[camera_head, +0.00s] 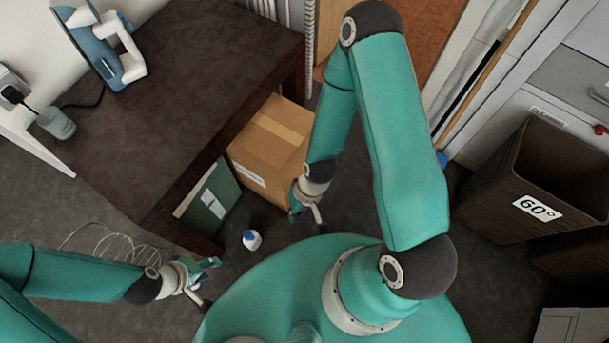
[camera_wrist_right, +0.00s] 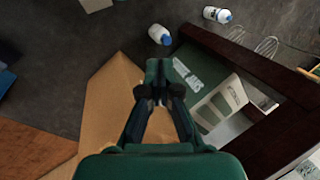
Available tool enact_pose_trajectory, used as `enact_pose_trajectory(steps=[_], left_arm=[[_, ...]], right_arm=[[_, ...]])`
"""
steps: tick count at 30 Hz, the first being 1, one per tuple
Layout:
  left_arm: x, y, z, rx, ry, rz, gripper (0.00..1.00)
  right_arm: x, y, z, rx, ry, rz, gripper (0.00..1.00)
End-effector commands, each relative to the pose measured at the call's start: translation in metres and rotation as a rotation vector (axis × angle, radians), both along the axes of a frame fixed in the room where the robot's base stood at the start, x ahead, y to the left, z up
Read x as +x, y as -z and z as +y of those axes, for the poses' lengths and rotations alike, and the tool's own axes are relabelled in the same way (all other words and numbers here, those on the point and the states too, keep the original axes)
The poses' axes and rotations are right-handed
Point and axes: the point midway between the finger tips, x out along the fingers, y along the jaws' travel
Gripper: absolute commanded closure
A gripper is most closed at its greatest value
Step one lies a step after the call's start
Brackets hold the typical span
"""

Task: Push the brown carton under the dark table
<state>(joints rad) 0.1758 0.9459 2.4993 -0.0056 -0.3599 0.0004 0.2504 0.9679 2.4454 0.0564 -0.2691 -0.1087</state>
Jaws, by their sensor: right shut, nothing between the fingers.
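The brown carton (camera_head: 262,143) stands on the floor at the right side of the dark table (camera_head: 205,75), with tape across its top. Its left side meets the table's edge in the picture; I cannot tell how far it reaches under. My right gripper (camera_head: 308,218) is shut and empty beside the carton's near right corner. In the right wrist view the shut fingers (camera_wrist_right: 158,70) lie in front of the carton (camera_wrist_right: 103,105), with the table's edge (camera_wrist_right: 245,68) to the right. Contact with the carton is unclear. My left gripper (camera_head: 212,280) is open and empty, left of the small bottle.
A green box (camera_head: 212,200) stands under the table, left of the carton. A white bottle with a blue cap (camera_head: 251,240) lies on the floor nearby. Wire loops (camera_head: 105,243) lie at left. A dark basket marked 60° (camera_head: 490,190) stands at right. An iron (camera_head: 100,45) is on the table.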

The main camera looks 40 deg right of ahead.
Motion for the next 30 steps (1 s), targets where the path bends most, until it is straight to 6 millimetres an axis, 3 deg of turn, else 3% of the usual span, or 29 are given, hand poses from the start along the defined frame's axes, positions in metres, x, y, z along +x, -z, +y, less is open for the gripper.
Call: enact_pose_trajectory(steps=[1, 5, 10, 15, 20, 24, 30], left_arm=[[0.0, 0.023, 0.0, 0.0, -0.001, 0.0, 0.6], [0.0, 0.068, 0.0, 0.0, -0.001, 0.0, 0.6], [0.0, 0.138, 0.0, 0.0, -0.001, 0.0, 0.6], [0.0, 0.206, 0.0, 0.0, -0.001, 0.0, 0.6], [0.0, 0.269, 0.0, 0.0, -0.001, 0.0, 0.6], [0.0, 0.32, 0.0, 0.0, -0.001, 0.0, 0.6], [0.0, 0.369, -0.001, 0.0, -0.001, 0.0, 0.6]], right_arm=[[-0.002, 0.033, -0.013, 0.001, 0.032, 0.039, 1.0], [-0.013, 0.108, -0.027, 0.048, 0.082, 0.178, 1.0], [-0.024, 0.216, -0.033, 0.238, 0.183, 0.352, 1.0], [-0.005, 0.308, -0.032, 0.55, 0.342, 0.352, 1.0], [0.035, 0.39, -0.057, 0.834, 0.528, 0.15, 1.0], [0.068, 0.453, -0.107, 0.993, 0.696, -0.169, 1.0], [0.082, 0.509, -0.191, 1.013, 0.866, -0.63, 1.0]])
